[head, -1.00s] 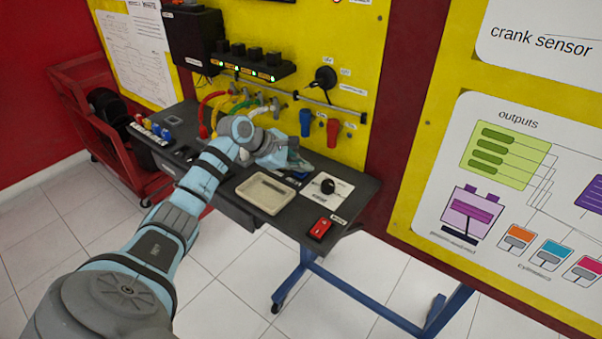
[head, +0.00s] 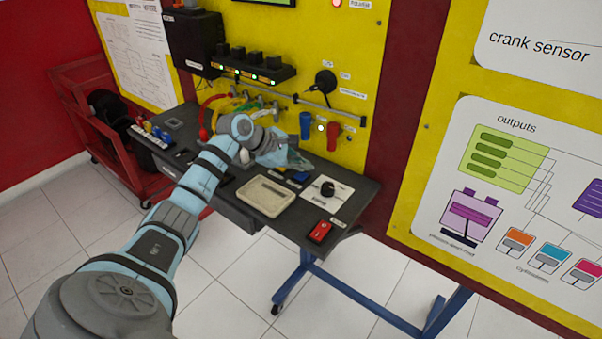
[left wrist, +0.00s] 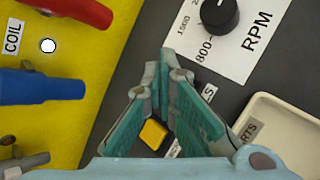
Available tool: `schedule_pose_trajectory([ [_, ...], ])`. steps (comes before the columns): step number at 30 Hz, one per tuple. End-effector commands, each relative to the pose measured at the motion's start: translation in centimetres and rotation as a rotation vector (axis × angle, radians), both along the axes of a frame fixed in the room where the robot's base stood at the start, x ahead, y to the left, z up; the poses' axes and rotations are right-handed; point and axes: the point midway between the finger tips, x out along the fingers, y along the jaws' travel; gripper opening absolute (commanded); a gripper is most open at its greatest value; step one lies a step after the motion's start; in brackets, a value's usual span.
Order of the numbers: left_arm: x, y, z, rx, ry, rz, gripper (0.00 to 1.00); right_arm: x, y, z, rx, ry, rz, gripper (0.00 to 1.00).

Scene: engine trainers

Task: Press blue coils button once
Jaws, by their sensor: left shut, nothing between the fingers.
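The blue button (head: 299,178) sits on the dark bench top, below and just right of my left gripper in the head view. My left gripper (head: 305,163) is shut and empty, close above the bench. In the left wrist view its fingers (left wrist: 170,62) meet at the tips, and the blue button is hidden behind them. A label ending in "S" (left wrist: 208,93) shows beside the fingers. A yellow button (left wrist: 153,134) shows between the finger bases. A white lamp is lit near the COIL label (left wrist: 13,37); this lamp (head: 320,127) also shows in the head view. My right gripper is not in view.
A cream tray (head: 265,196), a black RPM knob (head: 327,188) and a red switch (head: 320,231) are near the gripper on the bench. Blue (head: 306,124) and red (head: 333,134) parts stick out from the yellow panel (head: 345,60) behind.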

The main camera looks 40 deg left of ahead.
Motion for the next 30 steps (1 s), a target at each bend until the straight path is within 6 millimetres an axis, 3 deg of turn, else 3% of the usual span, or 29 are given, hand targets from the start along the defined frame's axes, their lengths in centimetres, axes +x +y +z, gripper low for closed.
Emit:
schedule_pose_trajectory([
  [8,0.0,0.0,0.1,0.000,0.000,0.000,0.00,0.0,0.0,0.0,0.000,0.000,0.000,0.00],
  [24,0.0,0.0,5.0,-0.001,0.000,0.001,0.00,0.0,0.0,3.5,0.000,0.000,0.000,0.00],
  [30,0.0,0.0,5.0,-0.001,0.001,0.000,0.00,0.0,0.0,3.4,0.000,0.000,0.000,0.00],
])
